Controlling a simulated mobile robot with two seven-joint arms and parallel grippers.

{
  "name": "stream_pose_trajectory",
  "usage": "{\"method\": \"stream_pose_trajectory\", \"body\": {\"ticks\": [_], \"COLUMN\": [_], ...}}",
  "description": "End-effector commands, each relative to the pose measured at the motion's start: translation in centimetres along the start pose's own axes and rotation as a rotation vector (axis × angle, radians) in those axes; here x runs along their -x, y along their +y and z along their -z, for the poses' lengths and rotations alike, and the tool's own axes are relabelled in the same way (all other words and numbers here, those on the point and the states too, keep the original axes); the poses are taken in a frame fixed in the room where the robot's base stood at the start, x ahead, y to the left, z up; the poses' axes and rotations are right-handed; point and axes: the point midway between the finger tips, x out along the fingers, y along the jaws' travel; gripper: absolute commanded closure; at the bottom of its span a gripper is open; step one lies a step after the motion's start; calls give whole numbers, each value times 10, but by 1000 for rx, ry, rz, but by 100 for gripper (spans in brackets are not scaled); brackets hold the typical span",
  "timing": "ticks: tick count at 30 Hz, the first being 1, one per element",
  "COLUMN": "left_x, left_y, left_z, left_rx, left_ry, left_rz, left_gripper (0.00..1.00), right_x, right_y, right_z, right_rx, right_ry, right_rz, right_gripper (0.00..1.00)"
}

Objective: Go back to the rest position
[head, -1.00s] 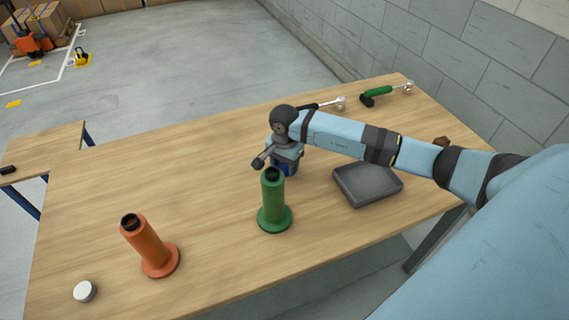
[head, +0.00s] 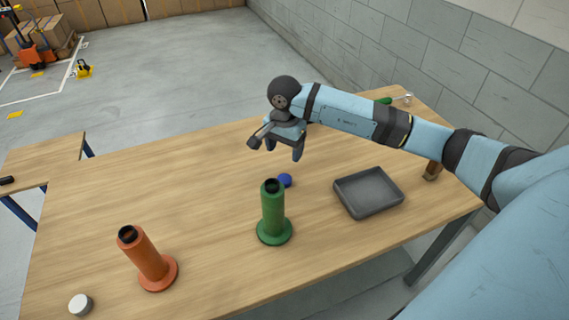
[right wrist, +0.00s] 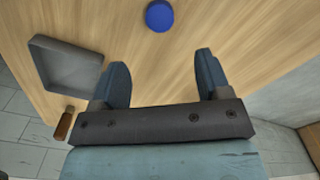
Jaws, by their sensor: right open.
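My right gripper (head: 284,150) is raised above the wooden table (head: 190,190), behind the green holder in the head view. Its fingers are apart with nothing between them, as the right wrist view (right wrist: 160,85) also shows. A blue round piece (head: 285,180) lies on the table below the gripper, just behind the green holder; in the right wrist view the blue piece (right wrist: 159,16) is beyond the fingertips, clear of them. My left gripper is not in view.
A green upright holder (head: 273,212) and an orange one (head: 147,259) stand on the table. A white cap (head: 81,304) is at front left. A grey tray (head: 368,192) and a brown object (head: 432,170) are at right. A green-handled tool (head: 385,100) is partly hidden by my arm.

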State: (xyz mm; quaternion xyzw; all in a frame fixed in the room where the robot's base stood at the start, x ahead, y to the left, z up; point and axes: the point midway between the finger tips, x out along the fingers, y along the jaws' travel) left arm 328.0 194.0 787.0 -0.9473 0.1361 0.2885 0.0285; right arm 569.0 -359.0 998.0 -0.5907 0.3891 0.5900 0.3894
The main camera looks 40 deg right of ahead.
Motion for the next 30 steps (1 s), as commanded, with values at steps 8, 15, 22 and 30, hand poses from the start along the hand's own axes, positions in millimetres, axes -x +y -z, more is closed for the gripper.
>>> {"method": "stream_pose_trajectory", "body": {"ticks": [8,15,22,30], "left_x": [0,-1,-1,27], "left_y": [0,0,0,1], "left_z": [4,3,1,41], "left_rx": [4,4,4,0], "left_ry": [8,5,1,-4], "left_rz": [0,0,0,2], "left_gripper": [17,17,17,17], "right_x": [18,18,18,72], "right_y": [0,0,0,0], "right_z": [0,0,0,0], "right_rx": [-1,0,0,0], "right_ry": [1,0,0,0], "right_rz": [-1,-1,-1,0], "right_gripper": [30,30,30,30]}}
